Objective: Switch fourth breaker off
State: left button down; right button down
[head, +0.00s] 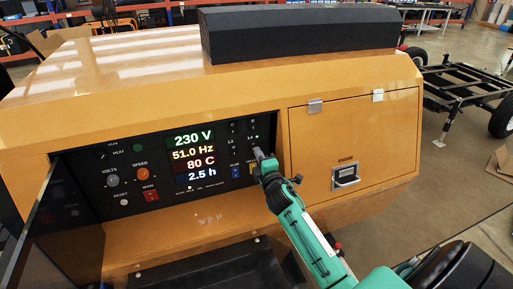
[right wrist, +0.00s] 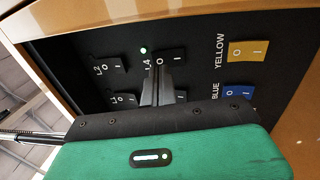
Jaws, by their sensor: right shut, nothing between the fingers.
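The fourth breaker, labelled L4 (right wrist: 172,56), is a black rocker marked O and I on the dark control panel (head: 110,160). A green light beside it is lit. My right gripper (head: 257,152) is shut and empty in front of the panel. In the right wrist view its fingertips (right wrist: 160,70) are at the L4 breaker, overlapping its lower left part; I cannot tell whether they touch it. The L2 breaker (right wrist: 116,64) and L1 breaker (right wrist: 127,98) show to the left. The L3 breaker is largely hidden by the fingers. My left gripper is not in view.
A yellow switch (right wrist: 247,50) and a blue switch (right wrist: 238,93) sit close to the breakers. The lit readouts (head: 193,157), red main switch (head: 150,195) and orange speed knob (head: 140,173) are to the left. An open dark cover (head: 40,225) stands at the panel's left edge.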

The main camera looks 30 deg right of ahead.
aim_at(254, 142)
jog(key=shift+x, duration=1.2)
jog(key=r+p, duration=0.1)
jog(key=p, duration=0.2)
jog(key=shift+w, duration=0.2)
jog(key=shift+f, duration=0.3)
